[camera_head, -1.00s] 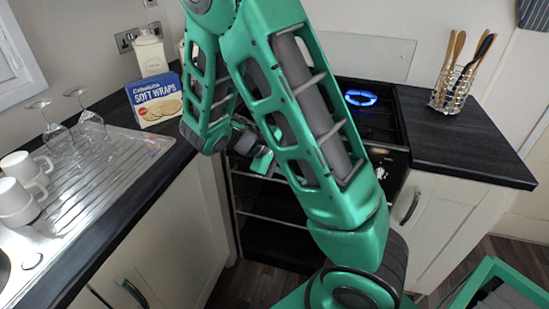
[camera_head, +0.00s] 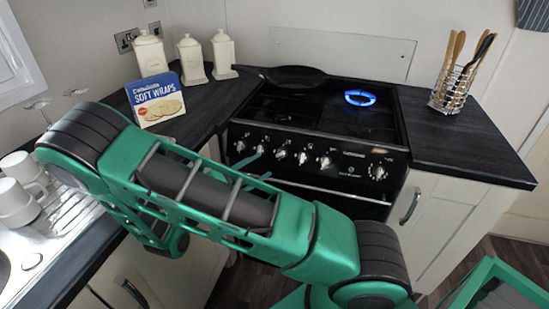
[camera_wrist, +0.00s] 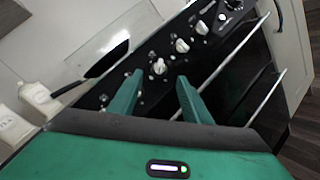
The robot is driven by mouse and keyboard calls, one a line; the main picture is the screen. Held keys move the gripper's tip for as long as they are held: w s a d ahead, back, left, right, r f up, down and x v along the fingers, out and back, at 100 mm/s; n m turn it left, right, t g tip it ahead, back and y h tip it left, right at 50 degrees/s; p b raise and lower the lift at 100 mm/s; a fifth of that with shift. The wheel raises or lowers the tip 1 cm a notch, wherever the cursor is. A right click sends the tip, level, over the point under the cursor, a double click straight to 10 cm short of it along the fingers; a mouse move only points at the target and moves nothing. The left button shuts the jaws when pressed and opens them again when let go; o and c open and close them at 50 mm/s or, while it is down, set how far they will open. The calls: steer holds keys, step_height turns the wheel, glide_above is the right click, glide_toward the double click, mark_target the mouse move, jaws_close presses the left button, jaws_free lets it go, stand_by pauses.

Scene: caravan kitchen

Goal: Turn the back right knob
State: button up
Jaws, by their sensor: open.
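The stove's front panel (camera_head: 345,167) carries a row of light knobs, and I cannot tell from labels which is the back right one. One knob (camera_head: 302,158) sits near the middle of the row and another (camera_head: 323,161) just right of it. The back right burner (camera_head: 360,97) burns with a blue flame. My gripper (camera_head: 258,167) is at the left part of the panel, partly hidden by my arm. In the wrist view my gripper (camera_wrist: 160,76) is open and empty, with a knob (camera_wrist: 159,66) showing just beyond and between the fingertips.
A dark pan (camera_head: 295,75) sits at the back left of the stove. Canisters (camera_head: 190,58) and a soft wraps box (camera_head: 156,99) stand left of it. A utensil holder (camera_head: 453,88) stands on the right counter. Oven rails (camera_wrist: 235,70) run below the panel.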

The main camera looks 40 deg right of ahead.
mark_target(280, 155)
steer(key=d, duration=0.3)
steer(key=w+d, duration=0.1)
steer(key=d, duration=0.5)
steer(key=shift+w, duration=0.2)
steer(key=shift+a, duration=0.1)
steer(key=c, duration=1)
steer(key=shift+a, duration=0.15)
steer(key=shift+c, duration=0.2)
